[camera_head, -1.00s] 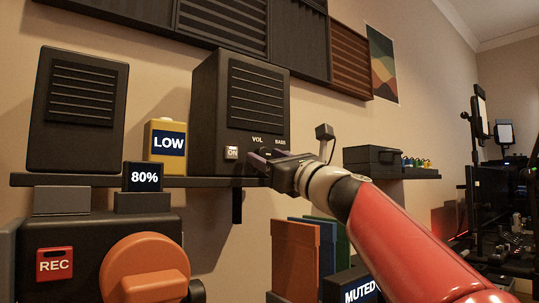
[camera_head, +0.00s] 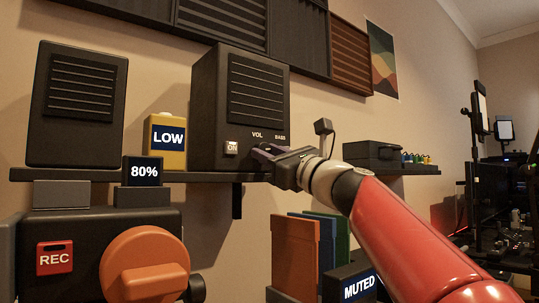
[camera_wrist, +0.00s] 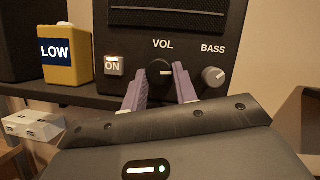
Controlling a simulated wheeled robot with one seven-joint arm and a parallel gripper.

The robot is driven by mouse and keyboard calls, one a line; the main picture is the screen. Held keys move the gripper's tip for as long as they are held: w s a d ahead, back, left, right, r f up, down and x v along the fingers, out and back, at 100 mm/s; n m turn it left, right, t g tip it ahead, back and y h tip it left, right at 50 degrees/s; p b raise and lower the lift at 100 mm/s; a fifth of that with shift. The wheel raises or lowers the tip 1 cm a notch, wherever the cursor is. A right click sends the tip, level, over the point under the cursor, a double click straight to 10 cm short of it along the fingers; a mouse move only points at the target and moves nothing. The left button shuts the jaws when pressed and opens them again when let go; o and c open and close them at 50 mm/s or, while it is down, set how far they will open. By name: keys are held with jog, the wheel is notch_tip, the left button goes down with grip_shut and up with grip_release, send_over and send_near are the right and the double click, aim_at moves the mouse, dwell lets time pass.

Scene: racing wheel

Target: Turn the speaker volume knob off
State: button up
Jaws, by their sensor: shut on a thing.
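The black speaker (camera_head: 218,110) stands on the shelf, with VOL and BASS labels on its front. Its dark round volume knob (camera_wrist: 159,74) sits under the VOL label in the wrist view, with a pale pointer mark on its lower part. My gripper (camera_wrist: 160,70) has its two purple fingers on either side of this knob and is shut on it. In the head view my gripper (camera_head: 264,152) reaches the speaker's lower front and hides the knob. A lit ON indicator (camera_wrist: 114,65) is left of the knob.
The grey BASS knob (camera_wrist: 213,76) is close to the right finger. A yellow LOW box (camera_head: 165,158) and another speaker (camera_head: 77,140) stand to the left on the shelf (camera_head: 85,174). A dark case (camera_head: 372,151) lies to the right.

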jog(key=n+g+p, duration=0.1)
jog(key=n, duration=0.3)
jog(key=n+g+y+p, duration=0.1)
jog(key=n+g, duration=0.1)
jog(key=n, duration=0.1)
jog(key=n+g, duration=0.2)
jog(key=n, duration=0.2)
jog(key=shift+w+d+r+n+y+p, duration=0.15)
jog(key=shift+d+r+n+y+p, duration=0.15)
jog(key=shift+r+y+p, duration=0.1)
jog(key=n+g+p, duration=0.1)
jog(key=n, duration=0.2)
jog(key=shift+n+h, duration=0.4)
jog(key=n+g+h, duration=0.1)
jog(key=n, duration=0.2)
jog(key=shift+r+n, duration=0.1)
jog(key=shift+n, duration=0.3)
jog(key=shift+h, duration=0.3)
jog(key=o, duration=1)
jog(key=shift+c, duration=0.2)
